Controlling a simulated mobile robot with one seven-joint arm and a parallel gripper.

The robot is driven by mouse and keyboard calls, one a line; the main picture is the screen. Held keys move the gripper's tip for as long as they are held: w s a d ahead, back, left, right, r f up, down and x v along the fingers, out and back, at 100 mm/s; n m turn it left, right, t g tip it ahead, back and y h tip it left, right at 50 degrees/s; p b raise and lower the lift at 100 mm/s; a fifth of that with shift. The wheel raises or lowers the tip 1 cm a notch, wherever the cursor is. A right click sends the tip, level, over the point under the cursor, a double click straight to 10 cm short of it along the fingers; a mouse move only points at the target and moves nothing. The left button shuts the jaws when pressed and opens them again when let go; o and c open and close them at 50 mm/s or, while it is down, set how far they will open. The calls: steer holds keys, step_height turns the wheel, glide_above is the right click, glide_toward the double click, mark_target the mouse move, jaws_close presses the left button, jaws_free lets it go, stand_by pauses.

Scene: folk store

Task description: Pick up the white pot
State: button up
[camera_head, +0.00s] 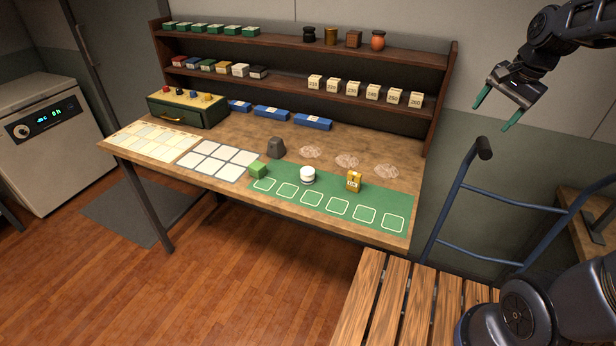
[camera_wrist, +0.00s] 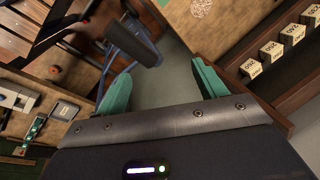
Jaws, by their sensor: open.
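A small white pot (camera_head: 307,175) stands on the wooden table, at the back edge of the green mat (camera_head: 330,203). My gripper (camera_head: 496,112) is raised at the upper right, well above the table's right end and far from the pot. Its two green fingers are apart with nothing between them; they also show in the wrist view (camera_wrist: 158,92). I cannot make out the white pot in the wrist view.
Near the pot stand a green block (camera_head: 257,169), a dark grey weight (camera_head: 276,147) and a yellow box (camera_head: 353,181). A shelf (camera_head: 300,44) with small boxes and jars rises behind. A blue hand truck (camera_head: 455,195) and a slatted bench (camera_head: 385,305) stand at the right.

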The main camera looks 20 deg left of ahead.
steer(key=w+a+f+m+g, duration=0.1)
steer(key=w+a+f+m, duration=0.25)
steer(key=a, duration=0.85)
steer(key=m+g+h, duration=0.1)
steer(key=m+h, duration=0.1)
steer(key=m, duration=0.6)
glide_toward(308, 170)
steer(key=shift+d+f, duration=0.2)
steer(key=shift+f, duration=0.1)
steer(key=shift+s+a+f, duration=0.15)
steer(key=shift+a+f, duration=0.05)
steer(key=shift+f, duration=0.25)
step_height(308, 170, down, 5)
steer(key=shift+r, duration=0.1)
steer(key=shift+a+f, duration=0.2)
steer(key=shift+f, duration=2.5)
steer(key=c, duration=1.1)
